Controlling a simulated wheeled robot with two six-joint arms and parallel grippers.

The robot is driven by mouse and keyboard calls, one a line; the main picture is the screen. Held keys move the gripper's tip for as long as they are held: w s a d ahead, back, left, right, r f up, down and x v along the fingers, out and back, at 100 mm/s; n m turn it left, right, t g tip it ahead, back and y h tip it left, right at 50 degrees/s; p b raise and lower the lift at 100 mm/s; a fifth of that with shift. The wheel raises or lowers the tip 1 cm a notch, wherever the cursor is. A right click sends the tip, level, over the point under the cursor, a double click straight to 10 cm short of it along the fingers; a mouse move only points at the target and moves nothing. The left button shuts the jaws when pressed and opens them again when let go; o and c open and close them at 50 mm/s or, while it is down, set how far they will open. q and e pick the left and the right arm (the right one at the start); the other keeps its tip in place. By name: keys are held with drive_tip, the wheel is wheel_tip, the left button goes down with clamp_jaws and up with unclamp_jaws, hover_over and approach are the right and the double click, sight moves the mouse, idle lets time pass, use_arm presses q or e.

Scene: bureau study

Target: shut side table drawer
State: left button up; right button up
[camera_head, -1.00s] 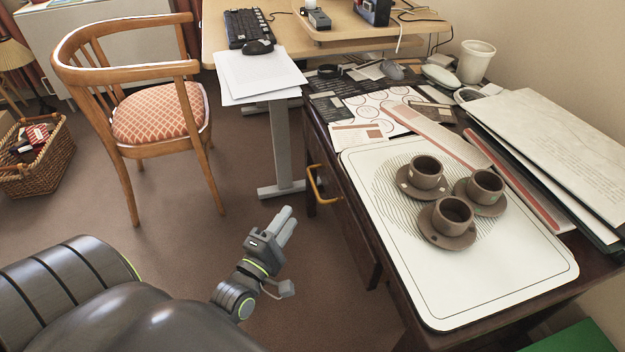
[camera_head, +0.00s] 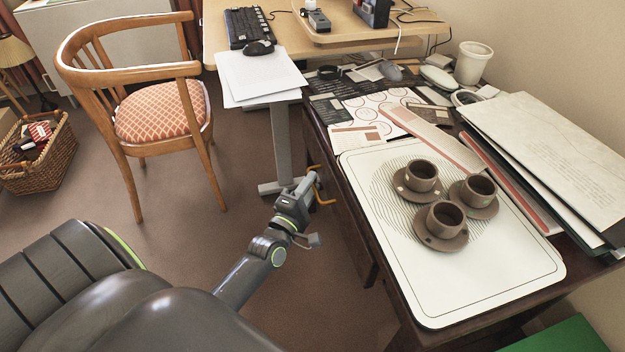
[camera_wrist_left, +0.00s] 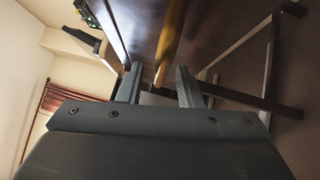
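The side table (camera_head: 382,276) is dark wood and stands at the right, with its drawer side facing my left arm. The drawer's curved, brass-coloured handle (camera_head: 322,197) is partly covered by my left gripper (camera_head: 309,182). How far the drawer stands out is hard to tell from here. In the left wrist view, the fingers of my left gripper (camera_wrist_left: 159,86) are apart. The handle (camera_wrist_left: 171,38) shows as a yellow-brown bar ahead of the gap, in front of dark wood (camera_wrist_left: 140,22). I cannot tell whether the fingers touch it. My right gripper is out of view.
A white tray mat (camera_head: 470,287) with three brown cups on saucers (camera_head: 446,219) lies on the table. Papers and a white cup (camera_head: 473,62) are behind. A light desk (camera_head: 270,40) and a wooden chair (camera_head: 160,112) stand farther back. The floor around my arm is clear.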

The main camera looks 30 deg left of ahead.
use_arm(q)
drive_tip(key=shift+w+r, duration=0.1)
drive_tip(key=shift+w, duration=0.5)
clamp_jaws()
